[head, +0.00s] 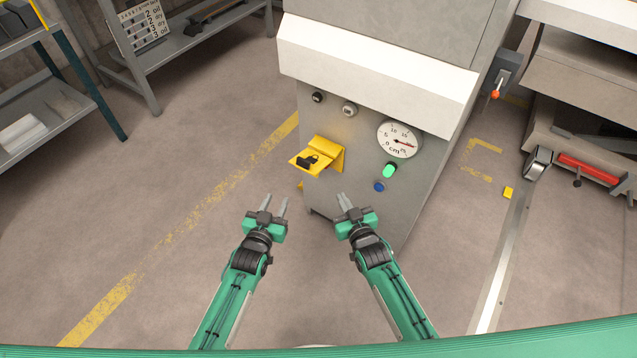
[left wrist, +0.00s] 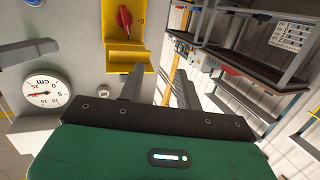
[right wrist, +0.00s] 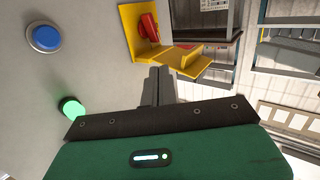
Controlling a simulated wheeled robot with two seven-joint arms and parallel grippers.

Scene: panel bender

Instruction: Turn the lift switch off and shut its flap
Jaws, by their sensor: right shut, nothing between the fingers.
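The yellow flap (head: 312,158) juts out from the machine's front panel, open, with a black padlock mark. It hides the switch in the head view. The red switch (left wrist: 124,20) shows on its yellow plate (left wrist: 110,12) in the left wrist view, with a 0 mark beside it. The red switch (right wrist: 148,27) and flap (right wrist: 186,62) also show in the right wrist view. I cannot tell the switch's setting. My left gripper (head: 276,202) is open and empty, below and left of the flap. My right gripper (head: 343,202) is shut and empty, below the flap, apart from it.
On the panel are a round cm gauge (head: 399,139), a lit green button (head: 390,170), a blue button (head: 379,187) and two small knobs. A shelf (head: 55,105) stands at the left. The floor (head: 150,160) between shelf and machine is clear.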

